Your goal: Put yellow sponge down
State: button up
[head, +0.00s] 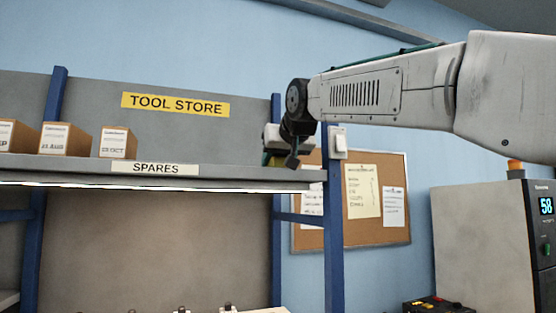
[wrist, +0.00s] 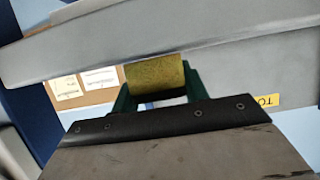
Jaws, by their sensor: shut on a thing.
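The yellow sponge (wrist: 155,74) shows in the wrist view as a dull yellow block between the green fingers of my gripper (wrist: 158,84). My gripper is shut on it. In the head view my gripper (head: 270,158) is at the right end of the grey shelf (head: 230,174), partly hidden by my wrist and the shelf edge. The sponge cannot be made out clearly there. In the wrist view a long grey board (wrist: 60,60) lies close beyond the sponge. I cannot tell whether the sponge touches it.
Several cardboard boxes (head: 118,143) stand on the shelf's left part; its right part looks clear. A blue upright (head: 333,240) stands at the shelf's right end. A corkboard (head: 375,235) hangs behind. A grey unit with a display (head: 480,235) is at right.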

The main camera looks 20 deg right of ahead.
jog(key=shift+f, duration=0.15)
jog(key=o, duration=1.1)
jog(key=shift+s+r, duration=0.2)
jog(key=shift+r, duration=0.05)
jog(key=v, duration=1.2)
jog(key=s+d+f+g, duration=0.1)
jog(key=s+f+g, duration=0.3)
jog(key=f, duration=1.2)
jog(key=s+d+f+g, duration=0.1)
jog(key=s+f+g, duration=0.3)
jog(key=s+f, duration=0.9)
jog(key=s+d+f+g, duration=0.1)
jog(key=s+f+g, duration=0.3)
jog(key=f, duration=1.7)
jog(key=s, duration=0.5)
jog(key=shift+d, duration=0.15)
jog(key=shift+s, duration=0.1)
